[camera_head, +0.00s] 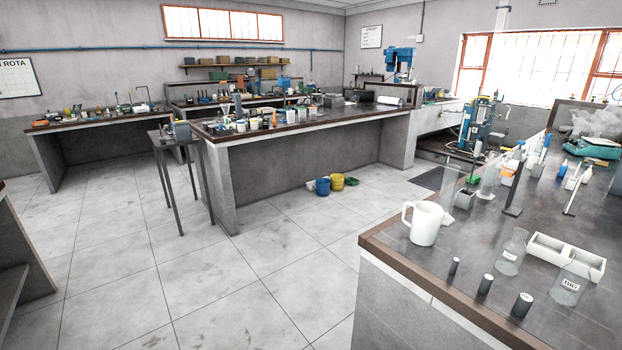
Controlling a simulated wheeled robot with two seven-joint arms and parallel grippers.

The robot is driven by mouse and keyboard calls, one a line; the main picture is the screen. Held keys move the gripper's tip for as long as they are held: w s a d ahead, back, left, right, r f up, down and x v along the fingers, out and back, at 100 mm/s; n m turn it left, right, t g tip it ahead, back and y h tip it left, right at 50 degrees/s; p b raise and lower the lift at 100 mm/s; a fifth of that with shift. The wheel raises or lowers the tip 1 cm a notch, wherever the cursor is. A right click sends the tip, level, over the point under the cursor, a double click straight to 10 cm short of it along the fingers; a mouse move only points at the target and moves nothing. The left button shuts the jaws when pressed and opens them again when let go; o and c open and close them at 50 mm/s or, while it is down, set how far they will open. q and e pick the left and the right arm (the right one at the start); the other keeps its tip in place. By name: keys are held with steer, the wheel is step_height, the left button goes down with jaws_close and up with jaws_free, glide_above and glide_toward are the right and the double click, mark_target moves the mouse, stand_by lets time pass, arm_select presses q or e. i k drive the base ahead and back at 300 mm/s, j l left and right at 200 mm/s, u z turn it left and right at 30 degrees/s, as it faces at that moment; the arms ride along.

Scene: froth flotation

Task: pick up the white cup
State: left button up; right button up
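The white cup (425,224) stands upright near the left edge of the dark-topped bench at the right of the head view. Its handle is on its left side. Nothing is touching it that I can see. Neither my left gripper nor my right gripper shows in the view.
The cup's bench (462,262) has a brown edge. Several small dark cylinders (485,284), a glass flask (511,252), a labelled glass vessel (570,285) and a white divided tray (567,257) stand right of the cup. The tiled floor (200,270) left of the bench is clear.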

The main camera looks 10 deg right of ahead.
mark_target(531, 159)
steer(key=i+j+u, duration=0.2)
steer(key=i+u, duration=0.2)
steer(key=i, duration=0.5)
steer(key=i+l+u, duration=0.1)
steer(key=i+u, duration=0.3)
steer(key=i, duration=0.55)
steer(key=i+l+z, duration=0.15)
steer(key=i+z, duration=0.8)
steer(key=i+j+z, duration=0.25)
steer(key=i+z, duration=0.55)
steer(key=i, duration=0.3)
steer(key=i+z, duration=0.3)
steer(key=i, duration=0.35)
steer(key=i+j+z, duration=0.25)
steer(key=i, duration=0.35)
steer(key=i+j+z, duration=0.15)
steer(key=i+z, duration=0.3)
steer(key=i+j+z, duration=0.3)
steer(key=z, duration=0.15)
steer(key=i+j+z, duration=0.25)
steer(key=z, duration=0.15)
steer(key=i+j+z, duration=0.2)
steer(key=j+z, duration=0.25)
steer(key=j, duration=0.15)
steer(key=i+j+z, duration=0.15)
steer(key=j+z, duration=0.6)
steer(key=j, duration=0.75)
